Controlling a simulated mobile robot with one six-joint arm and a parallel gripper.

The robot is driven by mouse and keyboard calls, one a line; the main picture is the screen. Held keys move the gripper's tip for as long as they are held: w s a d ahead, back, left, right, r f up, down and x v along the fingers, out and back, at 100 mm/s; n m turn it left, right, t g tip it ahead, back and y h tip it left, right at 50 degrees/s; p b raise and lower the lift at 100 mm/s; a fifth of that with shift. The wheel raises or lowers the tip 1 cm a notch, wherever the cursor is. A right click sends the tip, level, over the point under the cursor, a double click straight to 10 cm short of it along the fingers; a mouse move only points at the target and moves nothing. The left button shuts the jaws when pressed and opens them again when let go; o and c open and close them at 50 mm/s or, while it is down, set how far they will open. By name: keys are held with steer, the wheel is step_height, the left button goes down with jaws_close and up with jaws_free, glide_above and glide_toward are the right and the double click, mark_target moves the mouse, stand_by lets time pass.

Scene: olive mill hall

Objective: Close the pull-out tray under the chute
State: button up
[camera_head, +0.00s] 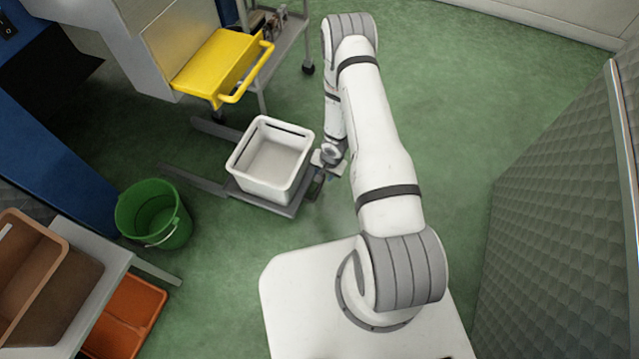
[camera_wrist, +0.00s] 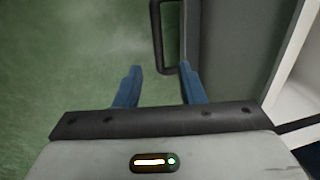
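The pull-out tray is a low grey platform (camera_head: 290,211), drawn out along grey rails (camera_head: 193,180) over the green floor. A white open bin (camera_head: 243,176) stands on it, and its wall also shows in the wrist view (camera_wrist: 296,80). In the wrist view the tray's grey front panel (camera_wrist: 222,50) carries a dark bar handle (camera_wrist: 157,35). My gripper (camera_wrist: 160,88) is open, its two blue fingers apart, with the handle ahead between their lines. I cannot tell whether they touch it. In the head view my gripper (camera_head: 319,182) is at the tray's right end, partly hidden.
A yellow tray-like part with a handle (camera_head: 215,62) juts from the pale machine (camera_head: 110,40) above the rails. A green bucket (camera_head: 153,212) stands left of the rails. A trolley (camera_head: 283,45) is behind. A grey textured panel (camera_head: 560,200) bounds the right; floor between is clear.

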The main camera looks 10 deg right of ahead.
mark_target(319, 188)
steer(key=f+b, duration=0.1)
steer(key=f, duration=0.2)
steer(key=a+f+b, duration=0.1)
steer(key=f, duration=0.1)
steer(key=f+b, duration=0.1)
steer(key=f, duration=0.2)
steer(key=shift+w+a+f, duration=0.1)
steer(key=shift+a+f, duration=0.15)
steer(key=shift+f, duration=0.1)
jaws_close()
steer(key=shift+a, duration=0.1)
